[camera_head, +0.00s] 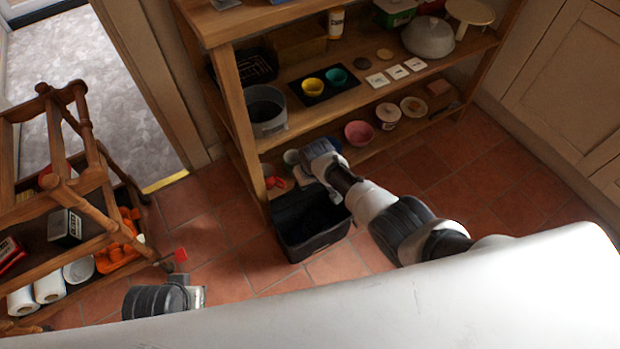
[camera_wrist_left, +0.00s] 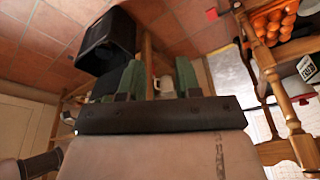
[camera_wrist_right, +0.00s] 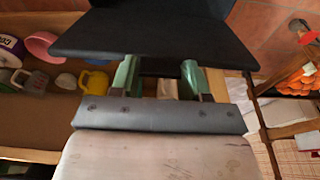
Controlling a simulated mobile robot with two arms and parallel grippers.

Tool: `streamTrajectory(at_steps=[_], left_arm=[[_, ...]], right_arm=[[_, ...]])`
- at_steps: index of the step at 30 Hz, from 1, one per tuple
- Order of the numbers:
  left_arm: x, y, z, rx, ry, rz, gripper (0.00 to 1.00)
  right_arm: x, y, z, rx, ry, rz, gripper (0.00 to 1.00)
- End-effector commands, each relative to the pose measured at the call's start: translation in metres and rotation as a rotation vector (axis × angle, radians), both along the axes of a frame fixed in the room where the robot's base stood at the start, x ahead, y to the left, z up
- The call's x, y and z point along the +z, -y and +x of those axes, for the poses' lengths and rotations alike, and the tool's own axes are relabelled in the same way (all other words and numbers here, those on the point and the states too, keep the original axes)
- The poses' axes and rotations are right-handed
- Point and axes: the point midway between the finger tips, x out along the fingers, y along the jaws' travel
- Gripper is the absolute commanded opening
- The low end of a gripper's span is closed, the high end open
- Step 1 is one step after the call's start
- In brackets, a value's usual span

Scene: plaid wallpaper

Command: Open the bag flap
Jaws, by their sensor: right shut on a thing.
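The black bag (camera_head: 308,222) stands on the tiled floor in front of the wooden shelf in the head view. My right gripper (camera_head: 308,152) is above its back edge, at the shelf's lower front. In the right wrist view, my right gripper (camera_wrist_right: 160,78) is shut on the dark edge of the bag flap (camera_wrist_right: 150,38), which spreads wide beyond the fingers. The grip point itself is partly hidden. In the left wrist view, my left gripper (camera_wrist_left: 158,78) has its green fingers apart, with no held thing visible between them. The bag (camera_wrist_left: 105,40) shows beyond it, apart from the fingers.
The shelf (camera_head: 232,110) behind the bag holds bowls, cups and boxes. A wooden rack (camera_head: 60,190) with paper rolls and an orange item stands at the left. Pale cupboards (camera_head: 565,80) stand at the right.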

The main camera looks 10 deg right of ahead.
Motion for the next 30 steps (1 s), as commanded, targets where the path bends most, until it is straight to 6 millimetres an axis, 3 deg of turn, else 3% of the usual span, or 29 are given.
streamTrajectory(at_steps=[8,9,13,25,30], left_arm=[[0.0,0.0,0.0,0.0,0.0,0.0,0.33],[0.0,0.0,0.0,0.0,0.0,0.0,0.33],[0.0,0.0,0.0,0.0,0.0,-0.001,0.33],[0.001,0.001,0.001,0.0,0.007,-0.002,0.33],[-0.027,0.002,0.004,-0.005,-0.013,0.0,0.33]], right_arm=[[0.001,0.0,0.001,0.0,0.002,0.001,0.03],[0.001,0.0,0.001,0.0,0.002,0.001,0.52],[0.001,0.0,0.0,0.0,0.001,0.0,0.72],[0.003,0.0,-0.001,0.0,-0.001,0.0,0.72],[0.013,0.001,-0.003,0.0,0.0,0.0,0.72]])
